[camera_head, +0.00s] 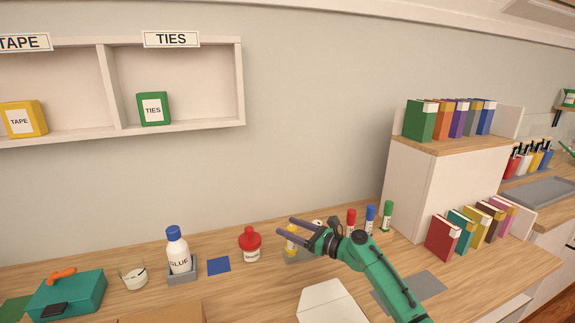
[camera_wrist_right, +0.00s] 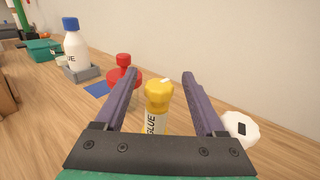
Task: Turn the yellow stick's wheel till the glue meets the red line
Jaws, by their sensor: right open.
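The yellow glue stick (camera_head: 291,241) stands upright near the wall, partly covered by my right gripper (camera_head: 284,227) in the head view. In the right wrist view the stick (camera_wrist_right: 155,122) shows a white label reading GLUE and a wider, faceted yellow top (camera_wrist_right: 159,95) with a small white mark. My right gripper (camera_wrist_right: 161,74) is open, with one finger on each side of the stick in that view. I cannot tell whether a finger touches it. No red line or glue level can be made out. My left gripper is out of view.
A white knob-like object (camera_wrist_right: 240,128) lies right of the stick. A red-capped bottle (camera_head: 249,246), blue mat (camera_head: 219,265) and blue-capped glue bottle (camera_head: 178,254) stand to the left. Red, blue and green sticks (camera_head: 370,219) stand to the right, before a book cabinet (camera_head: 440,175).

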